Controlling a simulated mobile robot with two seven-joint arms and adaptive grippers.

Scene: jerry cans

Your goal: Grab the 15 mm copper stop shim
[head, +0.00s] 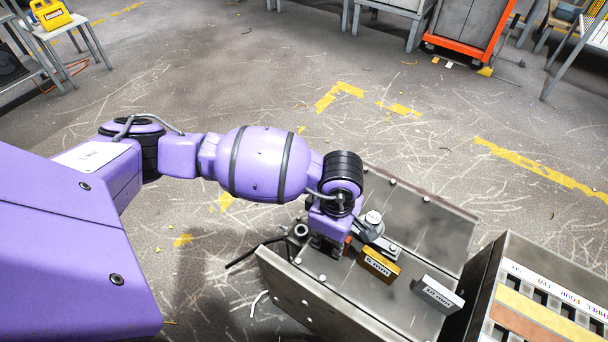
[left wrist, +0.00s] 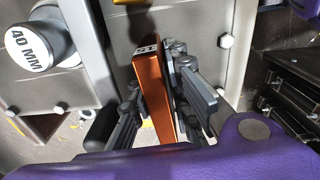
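The copper-coloured shim (left wrist: 152,88) stands upright between the two fingers of my left gripper (left wrist: 160,105) in the left wrist view. A small pale label is on its top end, too small to read surely. One finger is on each side of the shim; the right one looks very close to it, and I cannot tell whether both touch. In the head view my left gripper (head: 328,245) points down at the metal fixture (head: 330,298), and only a small orange bit of the shim (head: 347,243) shows beside it. My right gripper is out of view.
A yellow shim marked 5 mm (head: 378,266) and a grey labelled shim (head: 437,293) stand to the right on the fixture. A round stop marked 40 MM (left wrist: 28,45) is near the gripper. A slotted rack (head: 545,315) stands at lower right.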

